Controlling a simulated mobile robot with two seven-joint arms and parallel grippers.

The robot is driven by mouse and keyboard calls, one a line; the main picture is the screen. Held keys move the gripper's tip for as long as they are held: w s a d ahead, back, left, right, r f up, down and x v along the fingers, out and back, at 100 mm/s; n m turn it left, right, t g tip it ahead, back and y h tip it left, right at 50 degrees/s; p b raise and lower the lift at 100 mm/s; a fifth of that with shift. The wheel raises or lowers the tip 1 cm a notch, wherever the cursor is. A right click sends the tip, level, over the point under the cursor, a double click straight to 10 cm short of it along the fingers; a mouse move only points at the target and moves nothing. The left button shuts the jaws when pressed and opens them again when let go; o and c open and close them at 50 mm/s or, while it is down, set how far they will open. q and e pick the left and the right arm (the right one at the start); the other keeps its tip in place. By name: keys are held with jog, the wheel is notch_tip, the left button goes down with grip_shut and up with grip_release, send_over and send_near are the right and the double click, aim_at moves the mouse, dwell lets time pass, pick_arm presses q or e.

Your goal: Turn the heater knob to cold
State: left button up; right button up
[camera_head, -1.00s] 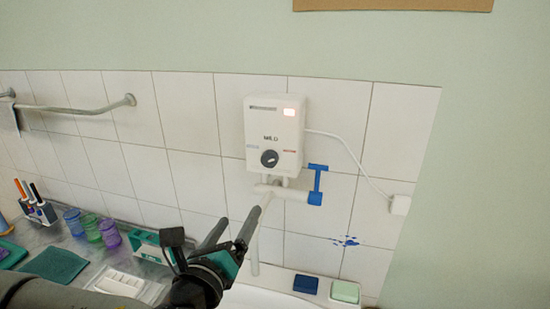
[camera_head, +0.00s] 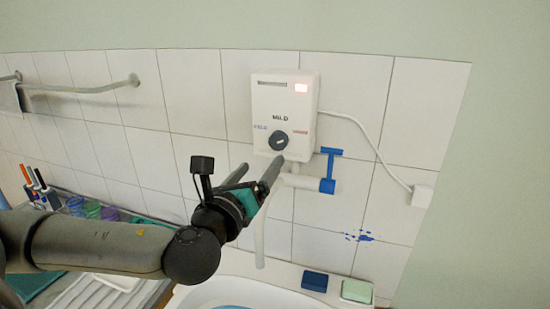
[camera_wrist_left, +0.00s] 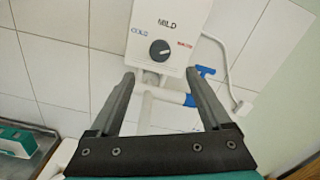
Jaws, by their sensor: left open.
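The white heater (camera_head: 284,100) hangs on the tiled wall with a lit panel at its top right and the word MILD on its front. Its dark round knob (camera_head: 278,140) sits low on the front, between a blue COLD label on the left and a red label on the right. The knob also shows in the left wrist view (camera_wrist_left: 160,50), with its white mark pointing up and to the right. My left gripper (camera_head: 259,168) is open and empty, below the knob and apart from it. In the left wrist view its fingers (camera_wrist_left: 159,80) are spread, with the knob beyond their tips. My right gripper is not in view.
A blue-handled valve (camera_head: 328,170) is on the pipe just right of and below the heater. A white cable runs to a wall box (camera_head: 422,196). A sink (camera_head: 205,290) lies below, with a blue sponge (camera_head: 315,281) on its ledge. A towel rail (camera_head: 85,88) is at left.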

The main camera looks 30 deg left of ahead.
aim_at(277, 144)
pick_arm(q)
jog(key=shift+b+x, duration=1.35)
jog(key=shift+b, duration=0.65)
jog(key=p+x, duration=0.1)
jog(key=x, duration=0.4)
jog(key=shift+w+a+p, duration=0.15)
jog(key=shift+w+p, duration=0.2)
jog(key=shift+w, duration=0.05)
jog(key=shift+x, duration=0.8)
jog(key=shift+c, duration=0.3)
grip_shut()
